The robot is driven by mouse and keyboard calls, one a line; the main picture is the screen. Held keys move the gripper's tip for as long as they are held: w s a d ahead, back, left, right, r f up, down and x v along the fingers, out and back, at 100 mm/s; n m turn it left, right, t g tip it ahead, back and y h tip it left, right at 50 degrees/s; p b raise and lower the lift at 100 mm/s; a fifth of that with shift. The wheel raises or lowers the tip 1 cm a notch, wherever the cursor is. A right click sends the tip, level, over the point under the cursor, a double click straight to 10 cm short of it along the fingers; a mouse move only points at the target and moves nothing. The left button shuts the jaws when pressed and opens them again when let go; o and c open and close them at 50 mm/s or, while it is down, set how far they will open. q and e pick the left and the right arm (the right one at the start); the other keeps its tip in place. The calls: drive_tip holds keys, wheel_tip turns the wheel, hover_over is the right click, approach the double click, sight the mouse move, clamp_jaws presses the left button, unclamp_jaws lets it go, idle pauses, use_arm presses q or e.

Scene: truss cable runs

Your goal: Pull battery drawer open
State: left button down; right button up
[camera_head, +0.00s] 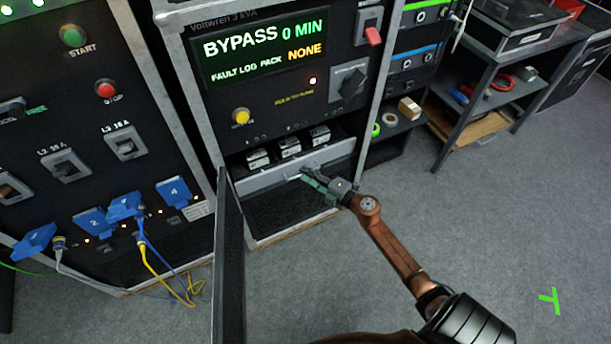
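The battery drawer has a light grey front (268,180) low in the UPS cabinet (200,60). Several battery packs (290,148) show just above and behind this front, inside the dark bay. My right gripper (308,176) is at the right half of the drawer front, with its fingers at the handle area. The fingers are small and overlap the front, so I cannot tell whether they are closed on the handle. My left gripper is not in view.
An open dark cabinet door (229,265) stands out to the left of the drawer. A breaker panel with blue plugs (173,192) and loose cables (150,255) is further left. A shelf cart (490,75) stands at the right.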

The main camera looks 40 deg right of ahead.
drive_tip(key=shift+w, duration=0.15)
drive_tip(key=shift+c, duration=0.2)
clamp_jaws()
idle(0.5)
